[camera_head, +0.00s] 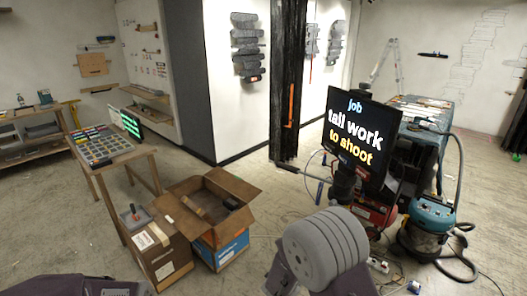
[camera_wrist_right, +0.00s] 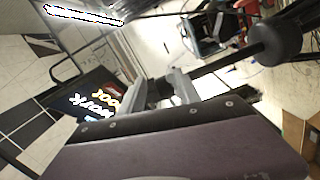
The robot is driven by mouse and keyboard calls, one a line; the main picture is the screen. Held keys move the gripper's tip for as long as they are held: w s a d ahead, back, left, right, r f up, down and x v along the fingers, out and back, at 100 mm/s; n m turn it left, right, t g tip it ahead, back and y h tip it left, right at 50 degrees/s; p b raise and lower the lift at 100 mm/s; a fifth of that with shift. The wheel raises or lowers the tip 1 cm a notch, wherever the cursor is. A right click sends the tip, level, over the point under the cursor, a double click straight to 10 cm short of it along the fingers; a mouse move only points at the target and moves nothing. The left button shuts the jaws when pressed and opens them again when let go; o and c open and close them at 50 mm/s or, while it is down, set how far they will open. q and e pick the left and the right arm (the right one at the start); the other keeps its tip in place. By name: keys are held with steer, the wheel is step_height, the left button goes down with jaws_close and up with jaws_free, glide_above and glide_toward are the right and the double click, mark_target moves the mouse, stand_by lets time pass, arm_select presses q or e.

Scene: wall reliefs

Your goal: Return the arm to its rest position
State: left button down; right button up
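My right arm (camera_head: 325,250) rises from the bottom of the head view, with a grey ribbed rounded link nearest. My right gripper (camera_wrist_right: 168,88) shows in the wrist view, beyond its purple body with a row of bolts. Its two grey fingers are close together near the middle, and I see nothing held between them. In the head view, the gripper cannot be made out clearly. A dark purple part of my left arm (camera_head: 80,288) shows at the bottom left edge; the left gripper is out of the frame.
A screen with lettering (camera_head: 352,135) stands just beyond my right arm; it also shows in the wrist view (camera_wrist_right: 88,100). A blue vacuum (camera_head: 433,220) with hoses stands to the right. An open cardboard box (camera_head: 228,183) and a table (camera_head: 105,150) are left.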

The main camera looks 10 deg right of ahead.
steer(key=s+d+f+m+g+h+b, duration=0.1)
steer(key=s+d+f+m+g+b, duration=0.15)
steer(key=s+d+m+g, duration=0.5)
steer(key=s+f+m+g+y+b, duration=0.15)
steer(key=s+f+g+y, duration=0.45)
steer(key=s+f, duration=0.6)
steer(key=s+a+f+t+y, duration=0.1)
steer(key=s+a+f+y, duration=0.1)
steer(key=a+y, duration=0.3)
steer(key=s+a+f+y, duration=0.2)
steer(key=a+f, duration=0.1)
steer(key=a, duration=0.4)
arm_select(q)
step_height(320, 180, down, 6)
steer(key=shift+d+r, duration=0.1)
steer(key=shift+d, duration=0.05)
arm_select(e)
steer(key=w+a+n+t+y, duration=0.2)
steer(key=w+a+n, duration=0.2)
steer(key=w+a, duration=0.1)
steer(key=shift+w+a+f+t+y, duration=0.15)
steer(key=shift+w+a+t+y, duration=0.15)
steer(key=shift+t+y, duration=0.1)
